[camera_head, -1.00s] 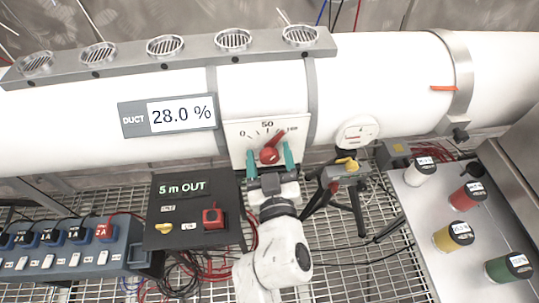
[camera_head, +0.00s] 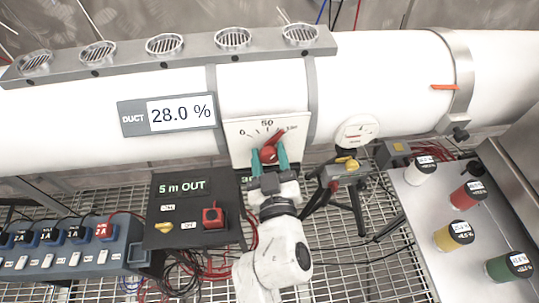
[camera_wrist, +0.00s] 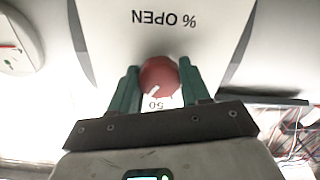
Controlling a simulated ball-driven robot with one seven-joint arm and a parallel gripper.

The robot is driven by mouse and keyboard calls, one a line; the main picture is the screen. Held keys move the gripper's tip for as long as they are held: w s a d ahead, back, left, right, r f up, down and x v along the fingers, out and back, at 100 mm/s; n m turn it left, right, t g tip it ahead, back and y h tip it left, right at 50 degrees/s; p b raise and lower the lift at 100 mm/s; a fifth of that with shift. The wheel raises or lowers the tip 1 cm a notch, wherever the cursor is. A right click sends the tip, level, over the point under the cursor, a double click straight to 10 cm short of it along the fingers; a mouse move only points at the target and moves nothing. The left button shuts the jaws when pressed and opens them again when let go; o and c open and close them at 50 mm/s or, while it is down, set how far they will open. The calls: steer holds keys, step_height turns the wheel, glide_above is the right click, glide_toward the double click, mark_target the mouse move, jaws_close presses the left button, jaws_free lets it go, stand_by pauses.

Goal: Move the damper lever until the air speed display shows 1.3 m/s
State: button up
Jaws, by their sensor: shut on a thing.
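The damper lever is a red knob with a pointer (camera_head: 275,140) on a white dial plate (camera_head: 240,126) marked 0, 50 and 100. Its pointer aims up and right, between 50 and 100. My gripper (camera_head: 269,160) is shut on the red knob, a green finger on each side. In the wrist view the red knob (camera_wrist: 159,76) sits between the fingers, below upside-down "% OPEN" lettering. The duct display (camera_head: 181,114) reads 28.0 %. I see no legible m/s reading. Small green digits beside my gripper are partly hidden.
A white round gauge (camera_head: 357,132) is right of the dial plate. A black box (camera_head: 192,211) reading "5 m OUT" stands lower left. A tripod device (camera_head: 345,173) is close right of my gripper. Several coloured canisters stand on a table at the right.

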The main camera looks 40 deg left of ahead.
steer(key=shift+r, duration=0.1)
steer(key=o, duration=1)
steer(key=shift+o, duration=0.2)
steer(key=shift+s, duration=0.1)
steer(key=b+v, duration=0.1)
steer(key=v, duration=0.9)
steer(key=shift+s+d+b, duration=0.15)
steer(key=shift+d+b, duration=0.15)
